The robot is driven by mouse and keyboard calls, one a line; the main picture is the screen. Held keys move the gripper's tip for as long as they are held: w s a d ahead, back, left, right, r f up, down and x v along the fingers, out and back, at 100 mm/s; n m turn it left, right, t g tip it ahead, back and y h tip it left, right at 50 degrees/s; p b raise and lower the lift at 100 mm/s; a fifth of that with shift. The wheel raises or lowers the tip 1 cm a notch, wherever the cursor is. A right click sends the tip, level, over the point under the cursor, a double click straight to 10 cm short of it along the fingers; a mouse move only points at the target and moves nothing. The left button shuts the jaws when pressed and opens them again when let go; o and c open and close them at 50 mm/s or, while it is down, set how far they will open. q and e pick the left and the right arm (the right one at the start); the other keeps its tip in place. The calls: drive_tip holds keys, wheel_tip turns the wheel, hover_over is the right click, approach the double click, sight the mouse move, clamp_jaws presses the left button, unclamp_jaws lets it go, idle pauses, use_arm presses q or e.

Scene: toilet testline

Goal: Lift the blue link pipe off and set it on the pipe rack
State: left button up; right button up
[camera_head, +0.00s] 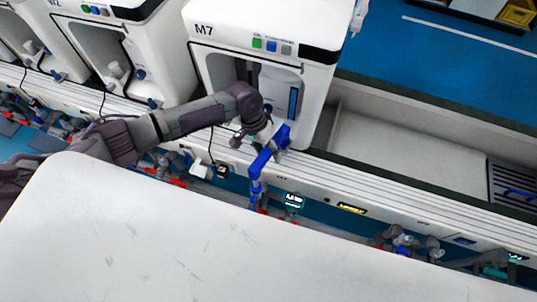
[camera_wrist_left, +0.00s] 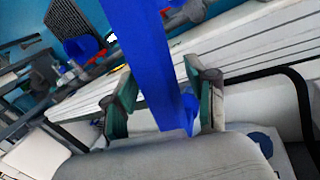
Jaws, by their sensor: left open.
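The blue link pipe (camera_head: 262,162) stands at the front of the M7 machine, by the white rail, with its upper end reaching up to the right. My left gripper (camera_head: 270,135) is at its upper part. In the left wrist view the blue link pipe (camera_wrist_left: 150,65) runs between the two green-and-grey fingers of my left gripper (camera_wrist_left: 163,100). The fingers are open, with a gap at least on one side of the pipe. I cannot tell whether either finger touches it. My right gripper is not in view.
The white M7 machine (camera_head: 265,50) stands right behind the gripper. A dark slatted rack (camera_head: 513,182) with a blue bar lies in the pale trough (camera_head: 410,145) at the right. Pipes and valves (camera_head: 405,240) line the lower front. A white surface (camera_head: 200,245) fills the foreground.

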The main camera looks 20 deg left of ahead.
use_arm(q)
drive_tip(key=shift+c, duration=0.9)
clamp_jaws()
drive_tip(key=shift+r, duration=0.15)
wheel_tip(320, 180, up, 4)
drive_tip(key=shift+w+f, duration=0.1)
drive_tip(key=s+d+r+p, duration=0.7)
drive_tip(key=s+r, duration=0.2)
drive_tip(key=r, duration=0.3)
drive_tip(key=shift+s, duration=0.3)
idle(0.4)
